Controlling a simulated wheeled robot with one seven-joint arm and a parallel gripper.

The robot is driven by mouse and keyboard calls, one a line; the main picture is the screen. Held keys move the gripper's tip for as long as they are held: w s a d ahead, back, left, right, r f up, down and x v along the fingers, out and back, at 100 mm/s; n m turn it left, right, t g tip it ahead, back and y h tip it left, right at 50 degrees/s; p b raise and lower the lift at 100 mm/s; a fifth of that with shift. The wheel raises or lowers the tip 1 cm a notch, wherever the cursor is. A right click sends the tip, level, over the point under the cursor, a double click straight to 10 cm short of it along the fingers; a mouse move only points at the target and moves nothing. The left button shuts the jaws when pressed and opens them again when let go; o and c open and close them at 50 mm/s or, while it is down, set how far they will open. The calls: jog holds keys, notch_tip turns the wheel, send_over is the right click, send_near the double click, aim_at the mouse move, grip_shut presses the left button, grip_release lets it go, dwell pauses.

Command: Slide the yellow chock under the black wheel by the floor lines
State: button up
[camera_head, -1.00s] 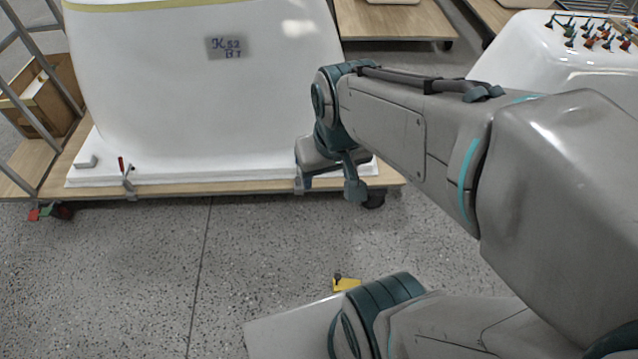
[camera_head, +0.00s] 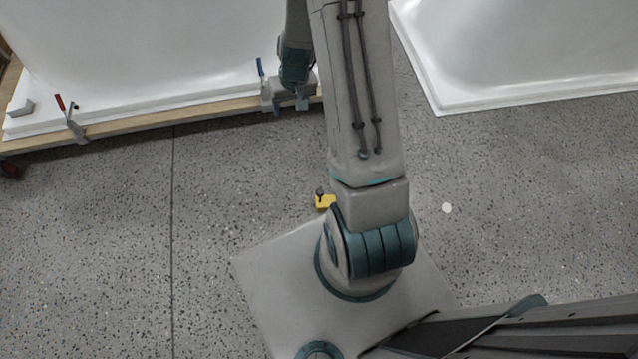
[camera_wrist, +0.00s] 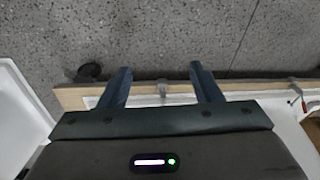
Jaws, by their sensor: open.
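The yellow chock (camera_head: 325,202) lies on the speckled floor in the head view, just beyond my base plate. It has a dark knob, and my arm hides part of it. My gripper (camera_head: 288,102) is far beyond the chock, at the edge of the wooden cart. In the wrist view my gripper (camera_wrist: 158,72) is open and empty, with its two fingers apart over the cart's edge. A black wheel (camera_wrist: 90,71) shows in the wrist view beside the left finger, at the board's edge. Another wheel (camera_head: 10,170) shows dark and reddish at the head view's left edge.
The wooden cart (camera_head: 105,128) carries a white tub shell (camera_head: 150,50) with clamps (camera_head: 72,122) along its edge. Another white shell (camera_head: 520,50) stands right. A dark floor line (camera_head: 172,230) runs toward the cart. The floor left of the chock is clear.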

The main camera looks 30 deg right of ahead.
jog(key=d+f+b, duration=0.3)
jog(key=f+b, duration=0.2)
jog(key=f, duration=1.5)
jog(key=m+g+h+b, duration=0.1)
jog(key=m+g+b, duration=0.1)
jog(key=b, duration=0.3)
send_over(320, 191)
notch_tip(320, 191, down, 19)
jog(key=shift+r, duration=0.1)
notch_tip(320, 191, down, 8)
jog(key=b, duration=0.5)
jog(key=shift+r, duration=0.1)
jog(key=c, duration=1.2)
jog(key=shift+c, duration=0.2)
jog(key=shift+r, duration=0.5)
